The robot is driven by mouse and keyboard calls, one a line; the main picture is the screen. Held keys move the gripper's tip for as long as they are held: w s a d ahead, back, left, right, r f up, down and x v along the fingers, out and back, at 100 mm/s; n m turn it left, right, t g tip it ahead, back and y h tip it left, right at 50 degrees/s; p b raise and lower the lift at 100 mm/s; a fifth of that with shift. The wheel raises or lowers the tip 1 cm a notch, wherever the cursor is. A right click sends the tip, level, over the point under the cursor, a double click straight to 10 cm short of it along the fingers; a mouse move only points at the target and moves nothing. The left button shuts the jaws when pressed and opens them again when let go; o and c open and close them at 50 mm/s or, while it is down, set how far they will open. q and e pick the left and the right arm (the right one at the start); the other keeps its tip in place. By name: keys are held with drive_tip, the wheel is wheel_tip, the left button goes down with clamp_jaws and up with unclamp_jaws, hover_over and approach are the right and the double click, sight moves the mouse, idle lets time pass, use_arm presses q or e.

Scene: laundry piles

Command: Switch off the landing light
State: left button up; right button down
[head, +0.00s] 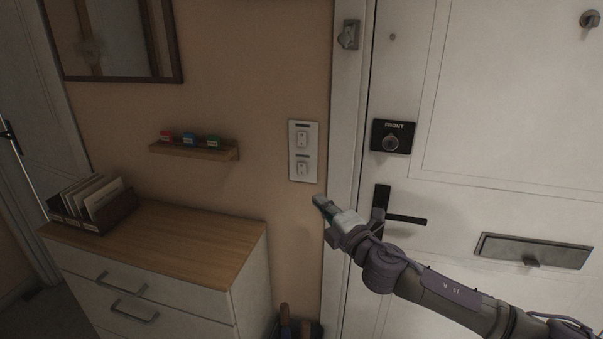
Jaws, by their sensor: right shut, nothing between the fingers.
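A white wall plate (303,151) with two light switches, one above the other, is on the tan wall left of the door frame. The upper switch (302,139) and the lower switch (303,168) each have a dark label strip above them, too small to read. I cannot tell which one is for the landing, nor their on or off positions. My right gripper (319,201) is shut and empty, a little below and to the right of the plate in the picture, apart from it. My left gripper is not in view.
A white door with a black lock marked FRONT (393,136), a black handle (405,219) and a letter slot (533,251) stands right. A small shelf (195,150) with coloured items is left of the plate. A wooden-topped drawer unit (160,240) holds a letter rack (93,204).

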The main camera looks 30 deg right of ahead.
drive_tip(key=p, duration=0.3)
approach(300, 165)
drive_tip(key=w+a, duration=0.3)
drive_tip(key=w+d, duration=0.1)
drive_tip(key=w+d+p, duration=0.1)
drive_tip(key=w, duration=0.1)
drive_tip(key=shift+r, duration=0.15)
drive_tip(key=shift+w+d, duration=0.35)
drive_tip(key=shift+d, duration=0.1)
drive_tip(key=shift+w+d+r, duration=0.15)
drive_tip(key=shift+d, duration=0.1)
drive_tip(key=shift+a, duration=0.1)
